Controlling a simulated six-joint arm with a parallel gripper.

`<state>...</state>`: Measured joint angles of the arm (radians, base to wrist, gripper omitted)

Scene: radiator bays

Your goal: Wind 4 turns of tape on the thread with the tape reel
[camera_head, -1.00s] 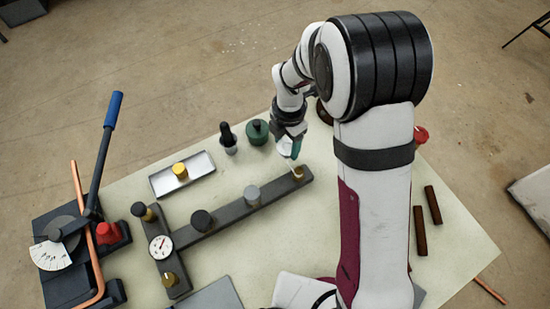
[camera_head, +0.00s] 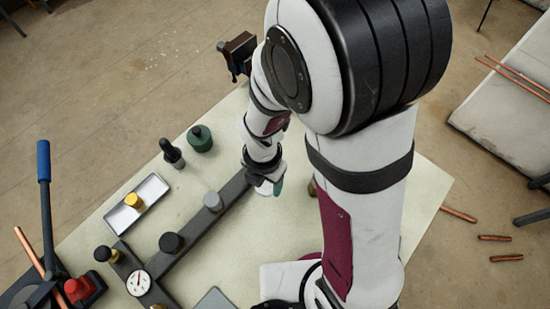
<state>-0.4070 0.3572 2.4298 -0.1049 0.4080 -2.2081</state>
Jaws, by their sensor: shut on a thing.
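My gripper (camera_head: 268,180) is over the far end of the dark bar (camera_head: 228,196), shut on the tape reel. Only a small pale piece and a teal edge show at its fingertips, so the reel's outline is not clear. The brass threaded end on the bar is hidden behind my gripper. I cannot tell whether tape touches it or how many turns are on it.
A grey cap (camera_head: 213,201), a black cap (camera_head: 171,243) and a dial gauge (camera_head: 138,283) sit along the bar assembly. A blue-handled lever (camera_head: 46,205) is left.

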